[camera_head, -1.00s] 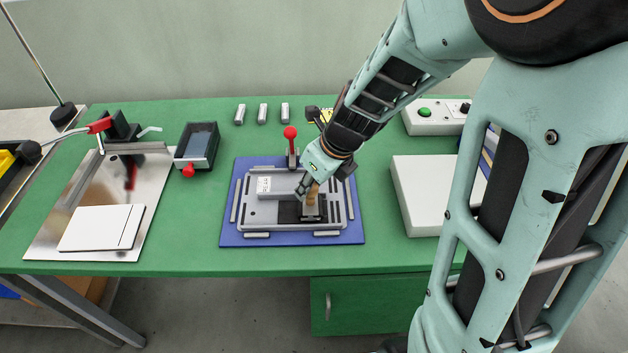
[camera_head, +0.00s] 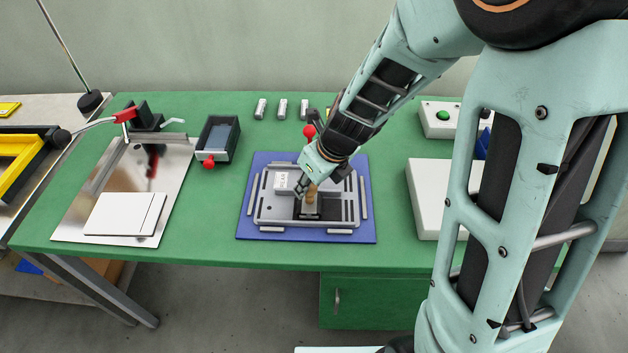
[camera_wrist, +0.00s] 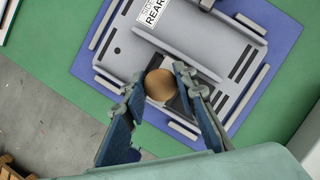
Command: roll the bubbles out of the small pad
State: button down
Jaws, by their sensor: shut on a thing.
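My gripper (camera_head: 307,187) is shut on the upright brown wooden handle (camera_head: 310,196) of a hand tool. In the wrist view the handle's round top (camera_wrist: 160,84) sits between the two fingers. The tool's lower end is down at a small black pad (camera_head: 299,209), on the grey fixture plate (camera_head: 343,212). The tool's foot and the fingers hide much of the pad, so bubbles cannot be made out. A dark patch also shows beside the handle in the wrist view (camera_wrist: 178,103).
The plate lies on a blue mat (camera_head: 246,229). A raised grey block with a white label (camera_head: 282,181) and a red-knobbed clamp (camera_head: 309,131) stand close by. A white box (camera_head: 425,200) is right; white sheets (camera_head: 125,214) and a dark tray (camera_head: 217,140) are left.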

jog(key=shift+a+p, duration=0.55)
jog(key=shift+a, duration=0.3)
jog(key=shift+s+d+b, duration=0.15)
jog(key=shift+d+b, duration=0.75)
jog(key=shift+d, duration=2.8)
jog(key=shift+a+r+p, duration=0.1)
jog(key=shift+a+p, duration=0.2)
jog(key=shift+a, duration=0.35)
jog(key=shift+a+p, duration=0.55)
jog(key=shift+a, duration=0.75)
